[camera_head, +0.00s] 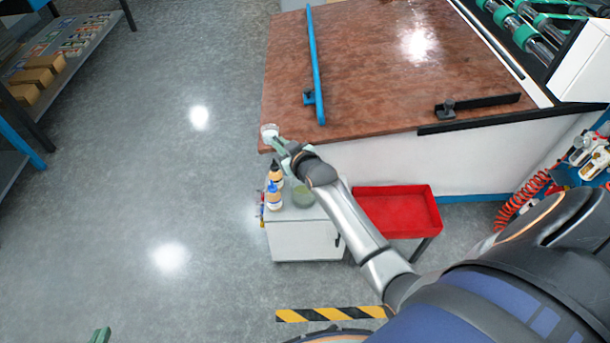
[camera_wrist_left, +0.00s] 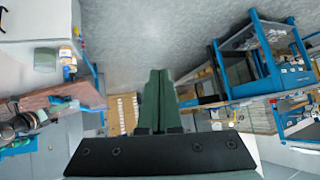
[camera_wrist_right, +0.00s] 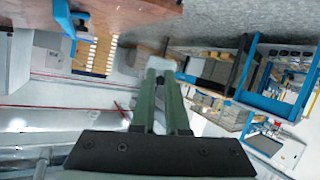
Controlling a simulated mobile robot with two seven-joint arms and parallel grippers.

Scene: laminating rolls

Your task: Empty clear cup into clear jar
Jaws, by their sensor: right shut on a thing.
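The clear cup (camera_head: 269,130) is at the fingertips of my right gripper (camera_head: 277,143), by the near left corner of the brown table. In the right wrist view a pale, see-through shape, the cup (camera_wrist_right: 152,58), shows at the fingertips; its contents are too small to tell. My right gripper is shut on it. The clear, greenish jar (camera_head: 303,197) stands on the white cabinet below, partly covered by my right arm; it also shows in the left wrist view (camera_wrist_left: 45,61). My left gripper (camera_head: 100,335) is at the bottom edge, its fingers together and empty.
Two bottles with orange and blue caps (camera_head: 274,198) stand beside the jar on the white cabinet (camera_head: 300,243). A red tray (camera_head: 405,212) is to its right. The brown table (camera_head: 380,80) with a blue bar (camera_head: 315,60) lies behind.

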